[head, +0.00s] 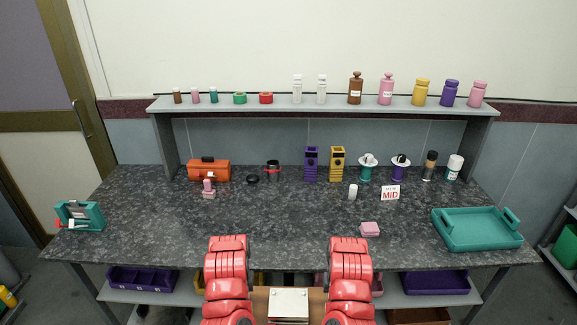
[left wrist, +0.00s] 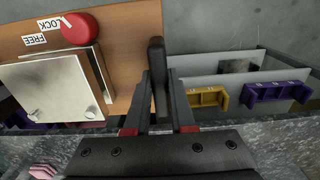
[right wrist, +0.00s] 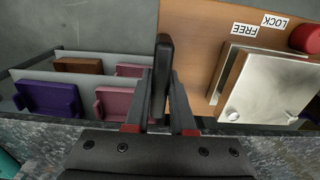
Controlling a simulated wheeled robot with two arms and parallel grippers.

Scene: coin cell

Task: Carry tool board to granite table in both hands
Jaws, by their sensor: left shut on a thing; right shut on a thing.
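The tool board is a brown wooden panel (head: 261,304) with a pale metal plate, low in front of me between my two red arms in the head view. The left wrist view shows its wood (left wrist: 128,45), a red knob and FREE and LOCK labels; its wood also shows in the right wrist view (right wrist: 195,45). My left gripper (left wrist: 158,125) is shut on a black handle at one board edge. My right gripper (right wrist: 161,125) is shut on the black handle at the opposite edge. The granite table (head: 290,215) has a dark speckled top, beyond the board.
A pink block (head: 370,229) lies near the table's front edge. A teal tray (head: 478,246) stands at right, a teal holder (head: 80,216) at left. A MID sign (head: 390,193) and bottles stand farther back. The front middle is mostly clear. Bins sit on the lower shelf.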

